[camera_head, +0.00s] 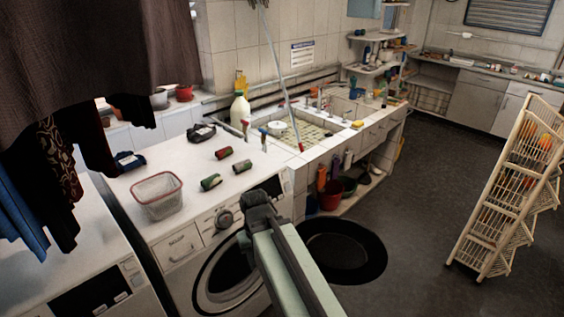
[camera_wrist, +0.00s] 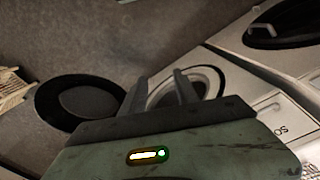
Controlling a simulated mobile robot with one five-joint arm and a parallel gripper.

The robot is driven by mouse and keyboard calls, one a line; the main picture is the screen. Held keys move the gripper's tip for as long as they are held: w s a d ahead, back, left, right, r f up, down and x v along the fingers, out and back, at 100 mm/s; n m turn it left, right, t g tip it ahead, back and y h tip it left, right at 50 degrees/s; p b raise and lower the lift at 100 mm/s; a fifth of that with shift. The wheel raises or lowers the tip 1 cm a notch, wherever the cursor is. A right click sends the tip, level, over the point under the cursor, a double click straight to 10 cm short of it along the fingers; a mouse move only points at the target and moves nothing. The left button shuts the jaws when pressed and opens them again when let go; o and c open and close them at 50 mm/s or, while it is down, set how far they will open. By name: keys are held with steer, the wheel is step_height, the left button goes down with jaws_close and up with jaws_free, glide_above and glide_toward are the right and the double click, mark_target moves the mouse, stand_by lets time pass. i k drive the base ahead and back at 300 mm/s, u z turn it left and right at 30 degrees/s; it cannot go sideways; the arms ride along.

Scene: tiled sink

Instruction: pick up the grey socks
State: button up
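I cannot make out the grey socks for certain. A dark, folded-looking bundle (camera_head: 201,132) lies on the white worktop near the sink, but I cannot tell whether it is socks. A dark blue bundle (camera_head: 130,160) lies further left. My gripper (camera_head: 262,204) is in front of the washing machine, to the right of and nearer than these bundles. In the wrist view my gripper (camera_wrist: 160,78) has its two fingers apart with nothing between them. No socks show in the wrist view.
A wire basket (camera_head: 159,207) and several small green and red rolls or cans (camera_head: 211,182) sit on the worktop. Dark clothes (camera_head: 75,60) hang at upper left. A black round mat (camera_head: 343,251) lies on the floor. A cream rack (camera_head: 505,190) stands at right; floor between is clear.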

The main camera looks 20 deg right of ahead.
mark_target(246, 164)
steer(key=u, duration=2.9)
steer(key=k, duration=1.85)
steer(key=z, duration=1)
steer(key=i, duration=1)
steer(key=u, duration=0.05)
